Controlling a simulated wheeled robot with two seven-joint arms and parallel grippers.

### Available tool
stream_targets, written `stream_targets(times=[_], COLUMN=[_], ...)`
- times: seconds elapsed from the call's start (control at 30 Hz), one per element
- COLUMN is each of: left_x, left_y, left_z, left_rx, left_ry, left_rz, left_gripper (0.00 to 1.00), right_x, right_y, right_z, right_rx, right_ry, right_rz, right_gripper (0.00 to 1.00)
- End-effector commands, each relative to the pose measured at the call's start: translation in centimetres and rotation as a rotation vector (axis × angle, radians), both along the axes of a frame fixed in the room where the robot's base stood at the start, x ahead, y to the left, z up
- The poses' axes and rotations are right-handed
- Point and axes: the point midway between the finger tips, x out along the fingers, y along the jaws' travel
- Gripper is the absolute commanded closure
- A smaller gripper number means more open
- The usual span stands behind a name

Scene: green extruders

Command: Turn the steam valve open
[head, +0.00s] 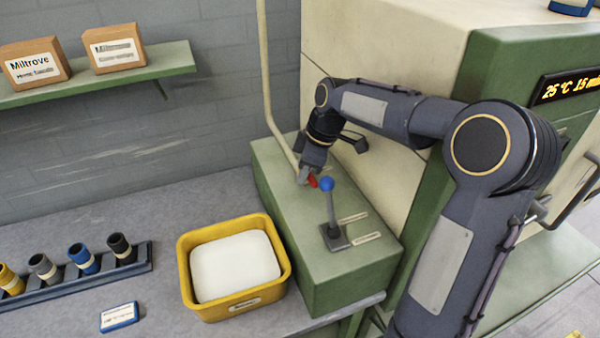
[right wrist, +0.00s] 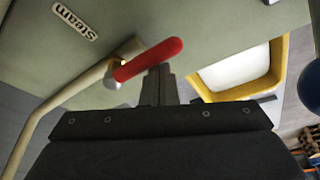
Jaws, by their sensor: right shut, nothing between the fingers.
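The steam valve has a red handle (right wrist: 148,60), which shows in the right wrist view next to the label "Steam" (right wrist: 75,21). In the head view only a small part of the red handle (head: 312,181) shows, on top of the green box beside the upright pipe. My right gripper (head: 305,177) is shut and empty, pointing down at the handle. In the right wrist view its fingers (right wrist: 158,82) are together right by the handle; I cannot tell whether they touch it. My left gripper is not in view.
A lever with a blue knob (head: 327,184) stands on the green box (head: 345,282) close to my right gripper. A cream pipe (head: 265,75) rises behind. A yellow tub (head: 187,272) with white contents stands left of the box. A rack (head: 75,282) holds several bottles.

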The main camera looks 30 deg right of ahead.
Motion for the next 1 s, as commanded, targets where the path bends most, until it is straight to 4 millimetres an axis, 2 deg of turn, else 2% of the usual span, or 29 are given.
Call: stream_targets(times=[0.67,1.0], left_x=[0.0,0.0], left_y=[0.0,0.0], left_z=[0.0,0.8], left_rx=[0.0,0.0], left_ry=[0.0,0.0], left_rz=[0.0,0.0], left_gripper=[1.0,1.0], right_x=[0.0,1.3], right_y=[-0.4,-0.9], right_z=[0.0,0.2], right_rx=[-0.003,-0.005], right_ry=[0.0,-0.002], right_rz=[-0.005,-0.007], right_gripper=[1.0,1.0])
